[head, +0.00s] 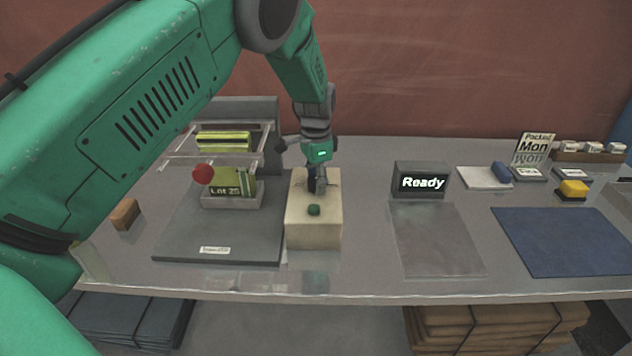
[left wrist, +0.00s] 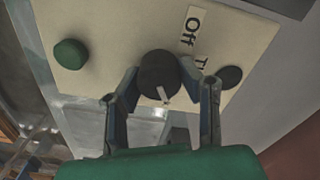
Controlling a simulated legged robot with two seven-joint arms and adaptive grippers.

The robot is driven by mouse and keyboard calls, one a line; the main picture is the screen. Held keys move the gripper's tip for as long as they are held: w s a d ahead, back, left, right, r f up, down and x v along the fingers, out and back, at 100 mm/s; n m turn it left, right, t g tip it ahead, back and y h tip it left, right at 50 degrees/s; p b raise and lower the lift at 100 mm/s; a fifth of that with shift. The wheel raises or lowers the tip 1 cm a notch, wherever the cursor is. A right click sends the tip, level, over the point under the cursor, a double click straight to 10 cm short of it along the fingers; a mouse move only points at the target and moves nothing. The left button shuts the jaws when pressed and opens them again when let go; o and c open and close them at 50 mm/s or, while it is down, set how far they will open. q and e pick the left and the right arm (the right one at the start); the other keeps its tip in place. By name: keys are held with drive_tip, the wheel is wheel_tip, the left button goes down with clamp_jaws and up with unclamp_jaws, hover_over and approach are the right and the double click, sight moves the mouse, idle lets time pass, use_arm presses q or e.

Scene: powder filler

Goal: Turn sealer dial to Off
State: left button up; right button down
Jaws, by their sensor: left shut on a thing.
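The sealer (head: 314,222) is a cream box on the table, with a green button (head: 314,210) on its top; the button also shows in the left wrist view (left wrist: 70,54). My left gripper (head: 317,182) points down over the box's rear part. In the left wrist view its fingers stand on either side of the round black dial (left wrist: 158,72), shut on it. The dial's white pointer mark (left wrist: 163,94) faces toward the gripper's palm, away from the "Off" label (left wrist: 193,28). A second label beside it is partly hidden. In the head view the gripper hides the dial. My right gripper is out of view.
A grey machine with a red knob (head: 203,174) and a "Lot" pouch stands close left of the sealer. A display (head: 421,181) reading "Ready" stands to the right, behind a grey plate (head: 437,245). A blue mat (head: 563,243) lies farther right.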

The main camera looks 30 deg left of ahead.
use_arm(q)
drive_tip(key=shift+s+a+f, duration=0.1)
drive_tip(key=shift+s+f, duration=0.1)
drive_tip(key=shift+n+p, duration=0.35)
drive_tip(key=shift+n, duration=0.35)
drive_tip(key=n+p, duration=0.1)
drive_tip(key=n, duration=0.2)
drive_tip(key=shift+s, duration=0.1)
drive_tip(key=n+p, duration=0.1)
drive_tip(key=n, duration=0.5)
drive_tip(key=shift+f+n+p, duration=0.15)
drive_tip(key=shift+n+p, duration=0.2)
drive_tip(key=shift+n, duration=0.05)
drive_tip(key=n, duration=0.6)
drive_tip(key=shift+s+p, duration=0.1)
drive_tip(key=shift+p, duration=0.25)
drive_tip(key=n, duration=0.6)
drive_tip(key=shift+n, duration=0.3)
